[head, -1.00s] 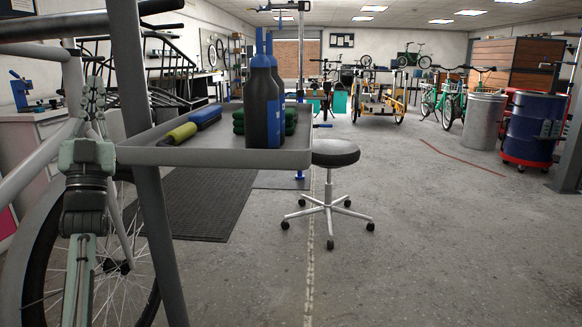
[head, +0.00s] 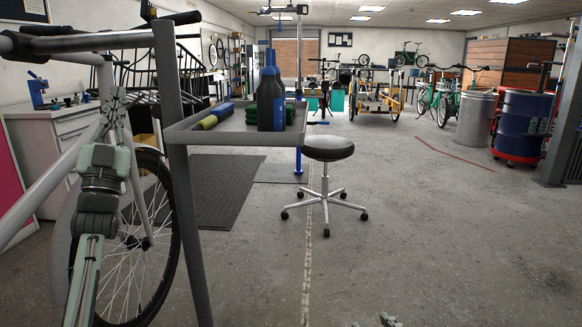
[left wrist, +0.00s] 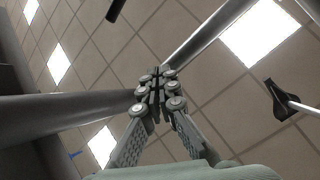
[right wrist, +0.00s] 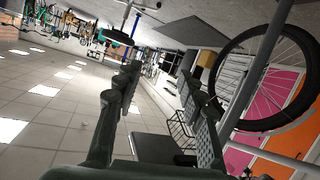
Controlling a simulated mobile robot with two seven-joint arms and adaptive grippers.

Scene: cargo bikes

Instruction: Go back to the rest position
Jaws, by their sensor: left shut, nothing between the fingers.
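My left gripper (head: 118,98) points upward at the left of the head view, in front of the bicycle frame and front wheel. It is shut and empty, and in the left wrist view its fingertips (left wrist: 158,78) meet against the ceiling, close to grey frame tubes. My right gripper (right wrist: 158,85) has its fingers apart with nothing between them in the right wrist view. Only a small grey tip, apparently of it, shows at the bottom edge of the head view.
A bicycle wheel (head: 172,215) and tubes stand close at left. A grey tray (head: 235,139) holds bottles (head: 268,100). A black stool (head: 328,148) stands beyond it. The floor at right is clear up to the blue drum (head: 525,120).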

